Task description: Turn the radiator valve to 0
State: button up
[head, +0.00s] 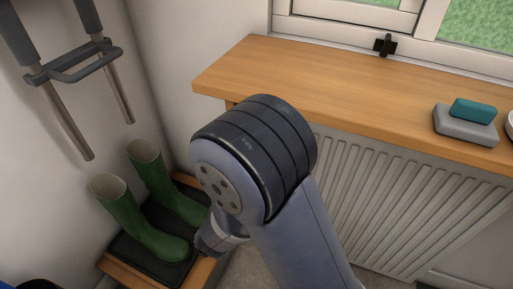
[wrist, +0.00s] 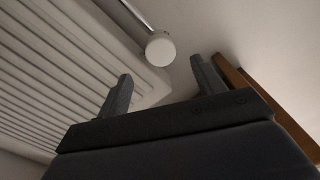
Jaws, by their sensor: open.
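The radiator (head: 375,190) is a white ribbed panel under the wooden sill in the head view. In the wrist view the radiator (wrist: 70,65) fills the left side. A round white valve knob (wrist: 160,49) sits at the end of a metal pipe (wrist: 134,14) next to the radiator's edge. No number or mark on the knob can be made out. My gripper (wrist: 157,84) is open and empty in the wrist view, its two fingers pointing toward the knob, which shows between and beyond the tips. In the head view my arm hides the gripper and the valve.
A wooden sill (head: 300,85) juts out above the radiator, bearing a grey block (head: 464,125) with a teal block (head: 474,110) on it. Green boots (head: 140,222) stand on a dark tray at left. A wooden edge (wrist: 262,100) lies close to the right finger.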

jog(key=b+x, duration=0.1)
jog(key=x, duration=0.9)
jog(key=shift+w+d, duration=0.15)
jog(key=shift+w, duration=0.25)
jog(key=shift+s, duration=0.15)
